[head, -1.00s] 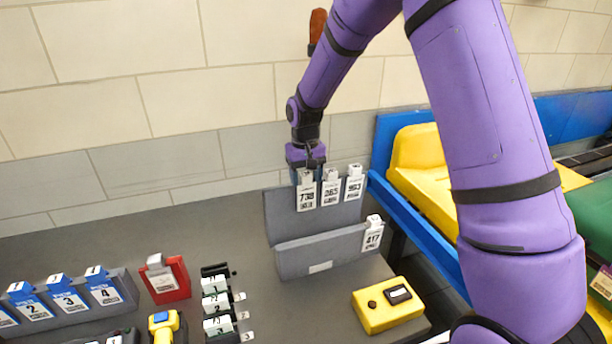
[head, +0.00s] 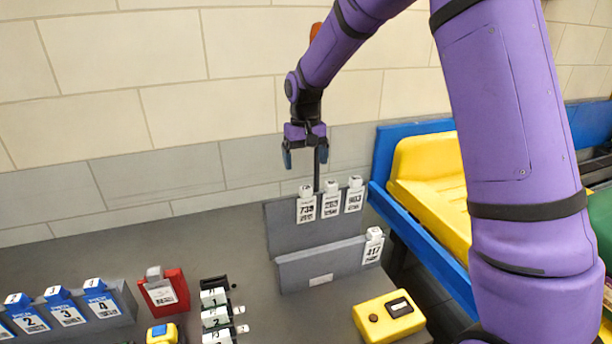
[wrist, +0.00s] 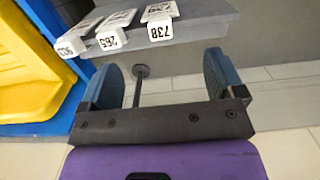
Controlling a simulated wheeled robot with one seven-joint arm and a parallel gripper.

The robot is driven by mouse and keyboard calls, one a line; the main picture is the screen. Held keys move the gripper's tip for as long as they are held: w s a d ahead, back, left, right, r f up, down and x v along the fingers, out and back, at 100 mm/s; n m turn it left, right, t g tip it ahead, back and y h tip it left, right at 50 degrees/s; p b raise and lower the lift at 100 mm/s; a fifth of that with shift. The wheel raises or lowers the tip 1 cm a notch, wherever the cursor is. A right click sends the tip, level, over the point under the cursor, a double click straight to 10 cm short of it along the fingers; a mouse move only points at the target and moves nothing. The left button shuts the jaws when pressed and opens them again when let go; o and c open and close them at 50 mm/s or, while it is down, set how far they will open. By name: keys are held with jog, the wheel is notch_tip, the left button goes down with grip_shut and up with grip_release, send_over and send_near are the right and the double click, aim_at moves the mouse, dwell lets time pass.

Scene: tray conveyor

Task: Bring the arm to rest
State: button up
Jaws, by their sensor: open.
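My gripper (head: 306,158) is open and empty. In the head view it hangs above the rear grey rack (head: 287,233), fingers pointing down. Its two blue-grey fingers also show apart in the wrist view (wrist: 168,86), with nothing between them but a thin dark post behind. White tags numbered 738 (head: 306,208), 265 (head: 331,204) and 963 (head: 354,199) stand in the rear rack, below the gripper and apart from it. My purple arm reaches across from the right of the head view.
A lower front rack (head: 300,270) holds a tag 417 (head: 373,250). A yellow box (head: 388,318), a red holder (head: 172,293) and blue numbered tags (head: 66,310) are on the grey table. A blue-framed conveyor with a yellow tray (head: 430,195) is at right. The wall is behind.

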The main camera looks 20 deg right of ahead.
jog(key=s+d+r+t, duration=0.3)
jog(key=s+d+r, duration=0.1)
jog(key=s+r, duration=1.2)
jog(key=s+d+t, duration=0.3)
jog(key=s, duration=1.6)
jog(key=shift+s+r, duration=0.2)
jog(key=shift+s, duration=0.1)
